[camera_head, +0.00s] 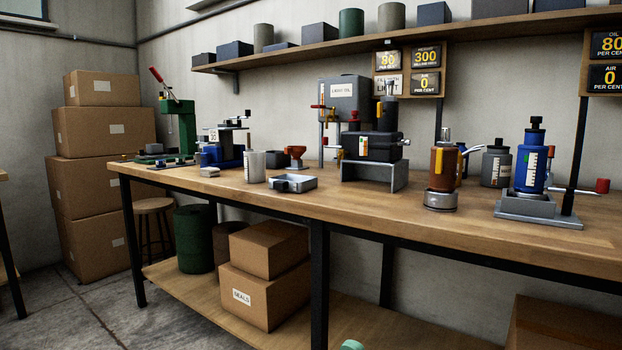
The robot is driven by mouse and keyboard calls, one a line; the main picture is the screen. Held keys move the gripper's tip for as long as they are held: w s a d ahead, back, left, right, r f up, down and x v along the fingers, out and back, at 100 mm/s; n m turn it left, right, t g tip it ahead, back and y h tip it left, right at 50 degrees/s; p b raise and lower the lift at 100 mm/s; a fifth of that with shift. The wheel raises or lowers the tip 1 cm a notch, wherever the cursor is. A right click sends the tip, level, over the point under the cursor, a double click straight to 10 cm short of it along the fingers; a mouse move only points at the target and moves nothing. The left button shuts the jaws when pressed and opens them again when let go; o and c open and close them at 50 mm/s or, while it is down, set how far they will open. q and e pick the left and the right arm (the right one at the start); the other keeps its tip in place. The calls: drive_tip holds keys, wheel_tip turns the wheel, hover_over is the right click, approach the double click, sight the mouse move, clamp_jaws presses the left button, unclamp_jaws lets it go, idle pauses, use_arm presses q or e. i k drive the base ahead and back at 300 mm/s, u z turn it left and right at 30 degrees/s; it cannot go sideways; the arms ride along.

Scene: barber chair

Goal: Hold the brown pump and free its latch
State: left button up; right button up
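The brown pump (442,168) stands upright on the workbench, right of centre. Neither of my grippers is in view, and nothing is holding the pump.
The wooden workbench (390,218) has free room in front of the pump. A blue pump (530,170) on a grey stand is to its right, a grey canister (495,166) behind. A black press unit (370,147) and grey tray (293,184) stand left.

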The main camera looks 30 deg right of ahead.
sight(441, 153)
drive_tip(key=u, duration=1.05)
drive_tip(key=i, duration=0.65)
drive_tip(key=z, duration=3.15)
